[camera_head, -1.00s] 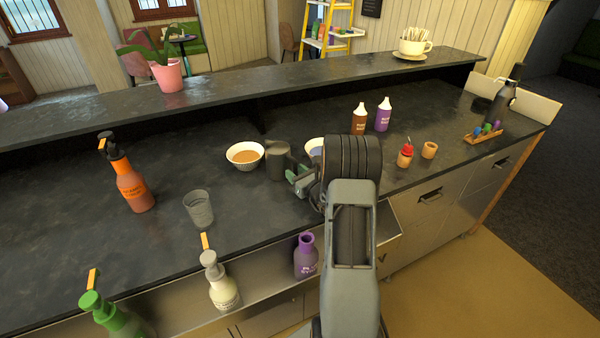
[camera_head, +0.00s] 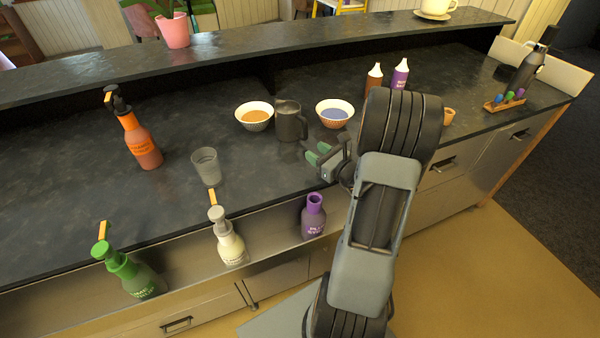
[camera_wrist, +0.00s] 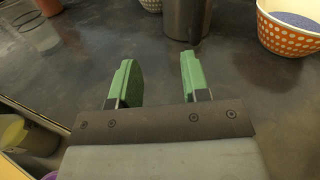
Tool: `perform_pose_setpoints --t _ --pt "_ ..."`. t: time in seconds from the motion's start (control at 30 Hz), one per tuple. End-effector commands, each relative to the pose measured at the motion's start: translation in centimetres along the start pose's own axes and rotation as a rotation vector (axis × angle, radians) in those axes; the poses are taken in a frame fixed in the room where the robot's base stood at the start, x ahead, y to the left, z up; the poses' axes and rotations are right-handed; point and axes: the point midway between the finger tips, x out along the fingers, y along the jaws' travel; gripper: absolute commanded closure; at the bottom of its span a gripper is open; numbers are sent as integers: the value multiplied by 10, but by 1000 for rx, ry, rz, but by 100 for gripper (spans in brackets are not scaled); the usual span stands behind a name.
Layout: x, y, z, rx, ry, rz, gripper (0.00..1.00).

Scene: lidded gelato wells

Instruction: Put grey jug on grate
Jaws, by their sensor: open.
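The dark grey jug (camera_head: 287,124) stands upright on the black counter between two bowls. It also shows at the top of the wrist view (camera_wrist: 187,18), cut off by the edge. My gripper (camera_head: 317,156) is open and empty. Its green fingers (camera_wrist: 157,72) are apart, on the near side of the jug and a little right of it in the head view, not touching it. The jug lies beyond the fingertips in the wrist view. I cannot make out a grate in these views.
Bowls with orange (camera_head: 255,116) and blue (camera_head: 334,114) contents flank the jug. A grey cup (camera_head: 206,167) and orange pump bottle (camera_head: 139,140) stand left. White (camera_head: 229,243), green (camera_head: 135,274) and purple (camera_head: 313,216) bottles line the front ledge. A raised shelf (camera_head: 255,50) runs behind.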

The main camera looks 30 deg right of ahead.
Motion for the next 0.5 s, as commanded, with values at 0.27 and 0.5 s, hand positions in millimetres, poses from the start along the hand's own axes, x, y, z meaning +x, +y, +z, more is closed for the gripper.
perform_pose_setpoints --t 0.27,0.5 --pt "-2 190 59 -689 121 842 57" --pt "-69 251 67 -1525 172 1396 57"
